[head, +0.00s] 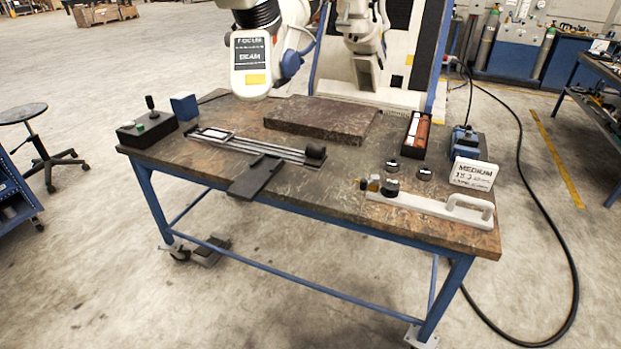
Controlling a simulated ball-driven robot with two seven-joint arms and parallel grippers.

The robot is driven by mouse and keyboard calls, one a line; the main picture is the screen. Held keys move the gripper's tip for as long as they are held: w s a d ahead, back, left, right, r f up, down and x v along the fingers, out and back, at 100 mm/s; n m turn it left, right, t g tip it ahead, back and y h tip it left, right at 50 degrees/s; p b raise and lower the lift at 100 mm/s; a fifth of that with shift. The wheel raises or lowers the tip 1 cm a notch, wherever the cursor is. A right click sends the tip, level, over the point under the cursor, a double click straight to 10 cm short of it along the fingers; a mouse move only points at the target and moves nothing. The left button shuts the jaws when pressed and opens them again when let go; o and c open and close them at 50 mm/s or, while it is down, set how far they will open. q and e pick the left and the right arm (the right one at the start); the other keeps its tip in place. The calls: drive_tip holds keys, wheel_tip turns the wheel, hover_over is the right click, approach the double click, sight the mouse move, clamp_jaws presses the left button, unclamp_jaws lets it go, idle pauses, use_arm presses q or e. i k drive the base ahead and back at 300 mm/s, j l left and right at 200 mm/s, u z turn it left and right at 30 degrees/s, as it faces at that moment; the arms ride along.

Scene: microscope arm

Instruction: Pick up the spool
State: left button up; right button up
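I cannot tell for certain which thing is the spool. Two small dark round pieces, one at the left (393,166) and one at the right (425,173), lie apart on the right half of the workbench (330,204). Another black round piece (391,188) sits on the pale handled bar (430,205) near the front edge, beside a small brassy part (374,183). A dark rounded knob (316,150) stands at the right end of a railed slide (255,147). Neither of my grippers is in view.
A white head labelled FOCUS and BEAM (251,62) hangs over the back left of the bench. A dark slab (322,118) lies mid-bench. A narrow tray (408,146), a MEDIUM sign (474,174) and a button box (147,130) stand around it. The front middle is mostly clear.

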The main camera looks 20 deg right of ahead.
sight(386, 191)
drive_tip(key=l+u, duration=0.3)
drive_tip(key=l, duration=0.55)
drive_tip(key=l+u, duration=0.25)
drive_tip(key=l, duration=0.6)
drive_tip(key=k+l+u, duration=0.1)
drive_tip(key=l+u, duration=0.2)
drive_tip(key=l, duration=0.5)
